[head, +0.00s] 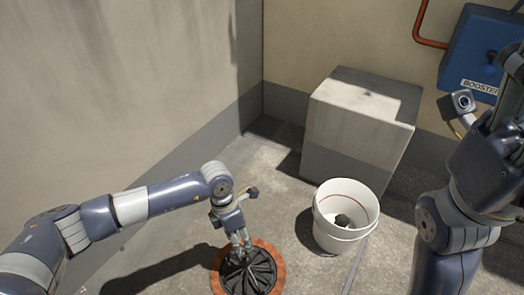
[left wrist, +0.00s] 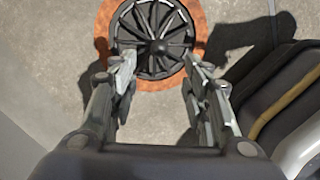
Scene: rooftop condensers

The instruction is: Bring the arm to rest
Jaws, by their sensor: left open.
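My left arm reaches in from the left in the head view. Its gripper (head: 238,244) points down over a round black finned drain cover (head: 262,276) with an orange-brown ring (head: 217,284) around it on the floor. In the left wrist view the two fingers of the left gripper (left wrist: 157,80) are spread apart with nothing between them, and the drain cover (left wrist: 152,22) shows beyond the tips. I cannot tell whether the tips touch it. My right arm stands raised at the right edge of the head view; its fingertips are not clearly shown.
A blue box (head: 481,50) marked "BOOSTER" and an orange pipe (head: 420,22) are on the back wall. A wall rises at left.

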